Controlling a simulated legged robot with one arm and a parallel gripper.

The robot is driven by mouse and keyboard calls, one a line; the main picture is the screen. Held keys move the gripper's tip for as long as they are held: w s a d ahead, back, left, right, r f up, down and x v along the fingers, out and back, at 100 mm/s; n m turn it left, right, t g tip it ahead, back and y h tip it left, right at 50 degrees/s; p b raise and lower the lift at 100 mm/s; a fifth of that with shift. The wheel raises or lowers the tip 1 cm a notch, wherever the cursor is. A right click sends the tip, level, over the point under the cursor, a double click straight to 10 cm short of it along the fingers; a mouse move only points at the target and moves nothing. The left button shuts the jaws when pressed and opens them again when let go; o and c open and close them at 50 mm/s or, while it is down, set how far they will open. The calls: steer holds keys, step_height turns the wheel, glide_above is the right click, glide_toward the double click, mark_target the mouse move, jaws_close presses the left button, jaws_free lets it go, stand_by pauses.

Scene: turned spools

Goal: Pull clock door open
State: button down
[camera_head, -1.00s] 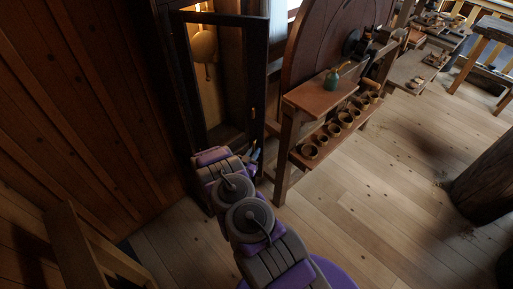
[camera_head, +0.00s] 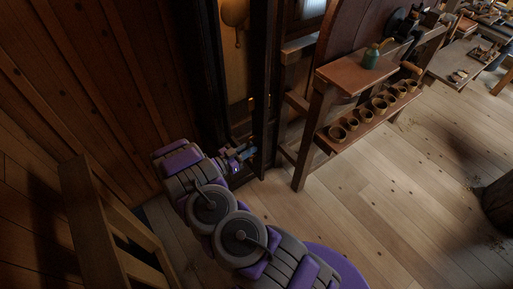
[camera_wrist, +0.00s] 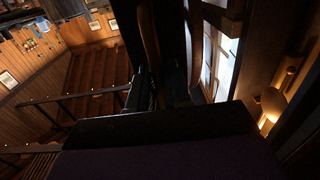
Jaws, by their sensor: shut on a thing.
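The clock is a tall dark wooden case with a lit inside, and its brass pendulum bob (camera_head: 235,12) hangs at the top of the head view. The clock door (camera_head: 268,75) is a dark narrow frame, seen nearly edge-on beside the opening. My gripper (camera_head: 243,154) is shut at the lower part of the door; its fingertips and the exact spot they grip are hard to make out in the dark. In the wrist view, a round pale bob (camera_wrist: 273,103) glows at the right, and dark uprights fill the middle. The door handle cannot be made out clearly.
A wooden bench (camera_head: 345,75) with a green bottle (camera_head: 371,56) and a shelf of several small round cups (camera_head: 362,119) stands close right of the door. A slatted wooden frame (camera_head: 95,215) stands at the lower left.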

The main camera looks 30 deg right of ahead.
steer(key=shift+w+a+r, duration=0.15)
steer(key=shift+a, duration=0.65)
steer(key=c, duration=1.3)
jaws_free()
steer(key=s+a, duration=0.1)
steer(key=a, duration=0.4)
steer(key=s+a, duration=0.1)
steer(key=a, duration=0.5)
steer(key=s+a+p, duration=0.1)
steer(key=a, duration=0.5)
steer(key=shift+a, duration=0.15)
steer(key=shift+w, duration=0.15)
